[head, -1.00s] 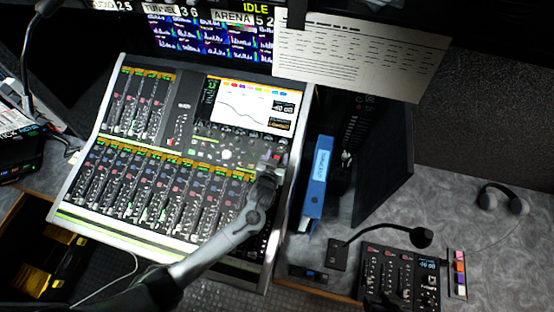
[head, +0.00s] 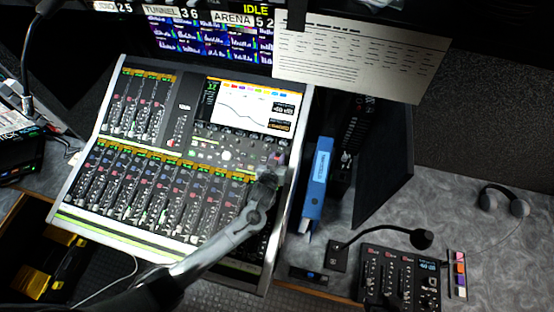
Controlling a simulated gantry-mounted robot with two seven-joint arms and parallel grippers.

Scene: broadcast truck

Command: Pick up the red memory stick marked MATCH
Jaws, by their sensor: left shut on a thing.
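My left gripper (head: 274,165) is over the right part of the mixing console (head: 66,215), just below the console's screen. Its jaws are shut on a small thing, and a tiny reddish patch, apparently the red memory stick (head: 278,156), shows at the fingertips. The stick is mostly hidden by the gripper and too small for any MATCH marking to be read. I cannot tell whether it touches the console. My right gripper is not in view.
A blue binder (head: 317,185) stands close right of the console. A gooseneck microphone (head: 421,239), a small control panel (head: 400,275), a strip of coloured pieces (head: 459,268) and a headset (head: 504,200) are farther right. A paper sheet (head: 360,55) hangs above.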

